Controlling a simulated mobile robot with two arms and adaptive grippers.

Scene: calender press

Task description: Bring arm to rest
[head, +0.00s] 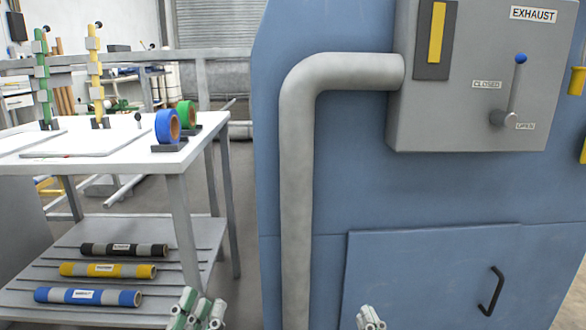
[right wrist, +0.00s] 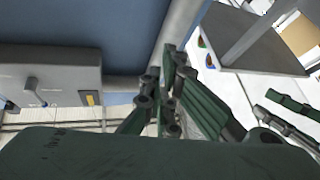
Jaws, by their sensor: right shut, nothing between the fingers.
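My left gripper (head: 198,308) shows at the bottom edge of the head view, in front of the white table's lower shelf. Only its top part is in view, so I cannot tell how its fingers stand. My right gripper (head: 370,318) shows as a small tip at the bottom edge, in front of the blue machine. In the right wrist view the right gripper's dark green fingers (right wrist: 165,95) are together, with nothing held. Both grippers are apart from the exhaust lever (head: 516,88), which points up with its blue knob on top.
The blue machine (head: 430,190) fills the right, with a grey pipe (head: 297,180), the exhaust box (head: 450,120) and a door handle (head: 491,290). A white table (head: 190,150) at left carries tape rolls (head: 167,126); rolls (head: 88,297) lie on its shelf. Floor shows between them.

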